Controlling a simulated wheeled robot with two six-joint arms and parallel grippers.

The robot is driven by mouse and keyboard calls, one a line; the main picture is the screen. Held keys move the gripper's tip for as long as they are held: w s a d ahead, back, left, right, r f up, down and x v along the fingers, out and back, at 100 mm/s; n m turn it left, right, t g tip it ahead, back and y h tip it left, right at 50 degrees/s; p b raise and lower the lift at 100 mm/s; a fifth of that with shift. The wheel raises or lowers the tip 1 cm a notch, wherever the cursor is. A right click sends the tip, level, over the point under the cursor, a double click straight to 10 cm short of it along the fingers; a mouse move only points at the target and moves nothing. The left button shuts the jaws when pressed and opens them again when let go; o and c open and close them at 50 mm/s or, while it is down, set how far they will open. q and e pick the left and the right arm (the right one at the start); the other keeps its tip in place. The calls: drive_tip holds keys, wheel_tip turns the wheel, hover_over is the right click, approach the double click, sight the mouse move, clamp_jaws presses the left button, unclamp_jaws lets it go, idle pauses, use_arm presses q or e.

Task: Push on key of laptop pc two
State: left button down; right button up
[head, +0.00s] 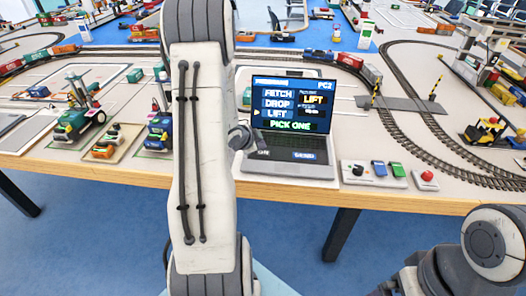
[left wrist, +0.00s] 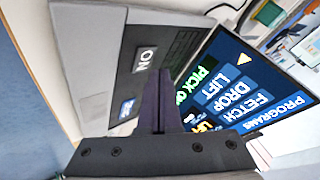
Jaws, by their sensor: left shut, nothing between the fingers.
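The laptop marked PC2 (head: 318,143) stands open near the table's front edge. Its screen (head: 290,105) lists FETCH, DROP and LIFT with PICK ONE below. My left gripper (head: 245,138) is at the laptop's left side, partly behind my arm. In the left wrist view its fingers (left wrist: 158,80) are shut and empty, with the tips right by the ON key. I cannot tell whether they touch it.
A blue SEND key (head: 304,156) is on the deck's right. A panel with blue and green buttons (head: 378,171) and a red button (head: 428,177) stands right of the laptop. Toy vehicles (head: 160,133) stand to the left; train tracks (head: 400,125) curve behind and right.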

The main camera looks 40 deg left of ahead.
sight(261, 154)
use_arm(q)
wheel_tip(261, 154, up, 6)
drive_tip(key=p, duration=0.5)
drive_tip(key=shift+p, duration=0.35)
drive_tip(key=shift+d, duration=0.1)
